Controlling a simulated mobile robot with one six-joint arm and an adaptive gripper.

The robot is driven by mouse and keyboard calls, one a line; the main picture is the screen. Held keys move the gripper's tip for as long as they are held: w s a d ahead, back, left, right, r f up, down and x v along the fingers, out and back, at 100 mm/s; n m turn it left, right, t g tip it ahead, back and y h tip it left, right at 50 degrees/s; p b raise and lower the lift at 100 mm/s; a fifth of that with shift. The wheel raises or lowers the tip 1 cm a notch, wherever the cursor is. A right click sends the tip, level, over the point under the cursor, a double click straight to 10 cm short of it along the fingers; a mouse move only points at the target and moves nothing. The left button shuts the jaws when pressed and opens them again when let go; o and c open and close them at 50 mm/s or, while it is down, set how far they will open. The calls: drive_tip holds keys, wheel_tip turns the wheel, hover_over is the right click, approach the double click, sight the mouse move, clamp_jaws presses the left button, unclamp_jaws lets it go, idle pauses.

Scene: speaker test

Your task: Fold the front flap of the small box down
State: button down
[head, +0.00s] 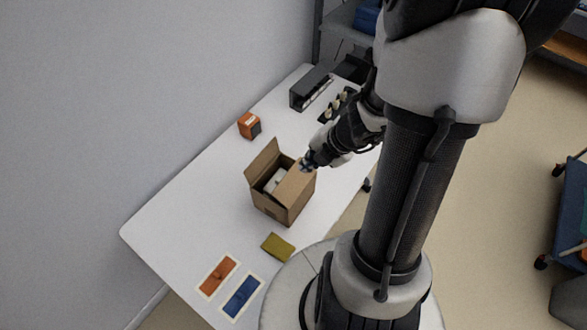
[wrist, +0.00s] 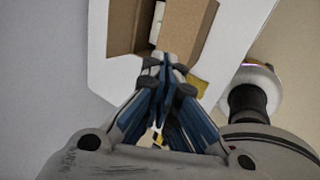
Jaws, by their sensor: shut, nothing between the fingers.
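The small cardboard box (head: 278,208) stands upright on the white table. In the head view one flap stands up at its left rear side (head: 262,161), and another flap (head: 294,186) lies about level over the right part of the top. A whitish item (head: 276,181) shows inside the opening between them. My gripper (head: 307,163) is shut and empty at the upper right edge of the box, close by the level flap. In the wrist view my gripper (wrist: 166,62) has its fingertips together by the box (wrist: 187,30); I cannot tell whether they touch it.
On the table (head: 185,215) are an orange box (head: 249,125), a dark holder (head: 311,88), a yellow-olive item (head: 278,247), an orange card (head: 218,276) and a blue card (head: 241,297). A wall runs along the left. The table left of the box is clear.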

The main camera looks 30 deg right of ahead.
sight(286, 178)
drive_tip(key=b+x, duration=0.9)
drive_tip(key=x, duration=0.5)
drive_tip(key=shift+r+p, duration=0.15)
drive_tip(key=shift+p, duration=0.25)
drive_tip(key=shift+w+a+g+p, duration=0.15)
drive_tip(key=shift+g+p, duration=0.25)
drive_tip(key=shift+p, duration=0.75)
drive_tip(key=shift+w+f+p, duration=0.3)
drive_tip(key=shift+w+f, duration=0.1)
drive_tip(key=shift+f, duration=0.2)
drive_tip(key=shift+r, duration=0.1)
